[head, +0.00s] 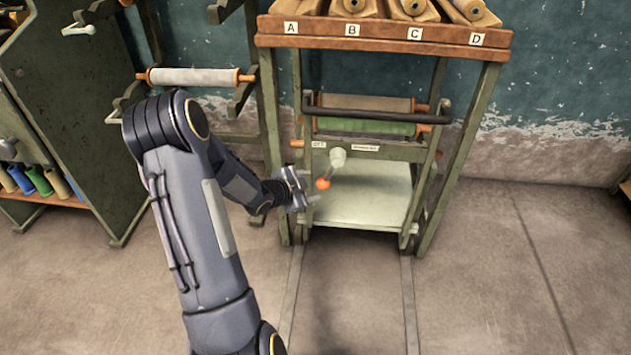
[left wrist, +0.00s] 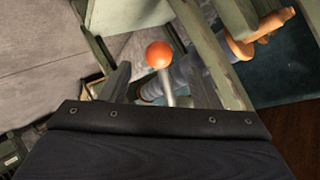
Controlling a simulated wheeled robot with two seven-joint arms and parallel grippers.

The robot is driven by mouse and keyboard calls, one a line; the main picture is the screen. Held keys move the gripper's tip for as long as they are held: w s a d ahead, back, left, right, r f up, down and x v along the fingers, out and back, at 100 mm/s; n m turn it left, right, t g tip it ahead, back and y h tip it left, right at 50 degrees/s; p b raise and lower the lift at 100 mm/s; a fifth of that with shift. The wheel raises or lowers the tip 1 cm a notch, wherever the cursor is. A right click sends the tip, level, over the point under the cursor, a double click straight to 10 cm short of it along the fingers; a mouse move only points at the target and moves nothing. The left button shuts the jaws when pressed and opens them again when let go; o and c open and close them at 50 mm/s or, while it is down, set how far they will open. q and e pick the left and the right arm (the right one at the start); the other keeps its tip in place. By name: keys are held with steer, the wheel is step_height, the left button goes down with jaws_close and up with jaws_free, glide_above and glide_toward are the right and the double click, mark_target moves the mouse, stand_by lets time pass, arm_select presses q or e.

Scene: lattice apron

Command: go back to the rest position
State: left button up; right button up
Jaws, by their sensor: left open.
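My left gripper (head: 307,190) is open in front of the green frame of the machine. An orange ball knob (head: 323,184) on a short lever sits just to the right of its fingers in the head view. In the left wrist view the orange knob (left wrist: 159,54) on its thin metal rod shows ahead, between the gripper's two fingers (left wrist: 165,85). Whether the fingers touch the rod cannot be told. Nothing is seen held. My right gripper is in neither view.
The machine has a pale tray (head: 362,203), a green roller (head: 365,127) and a wooden shelf marked A to D (head: 383,32). A rack with a pale roller (head: 195,77) stands to the left, a green cabinet (head: 75,100) beyond it. The floor (head: 500,270) at right is clear.

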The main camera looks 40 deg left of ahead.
arm_select(q)
steer(key=shift+s+r, duration=0.15)
steer(key=shift+s, duration=0.15)
steer(key=shift+r, duration=0.1)
steer(key=s+d+r+n+g+y, duration=0.1)
steer(key=s+d+r+n, duration=0.2)
steer(key=r, duration=0.3)
steer(key=s+d+r+n+g+y, duration=0.1)
steer(key=s+d+r+n+g, duration=0.2)
steer(key=r, duration=0.4)
steer(key=s+d+r+n+g+h, duration=0.2)
steer(key=s+d+n+h, duration=0.25)
steer(key=s+d, duration=1.4)
step_height(320, 180, up, 32)
steer(key=s+p, duration=0.1)
steer(key=p, duration=3)
steer(key=shift+s+a+h+p, duration=0.3)
steer(key=shift+a+h, duration=0.15)
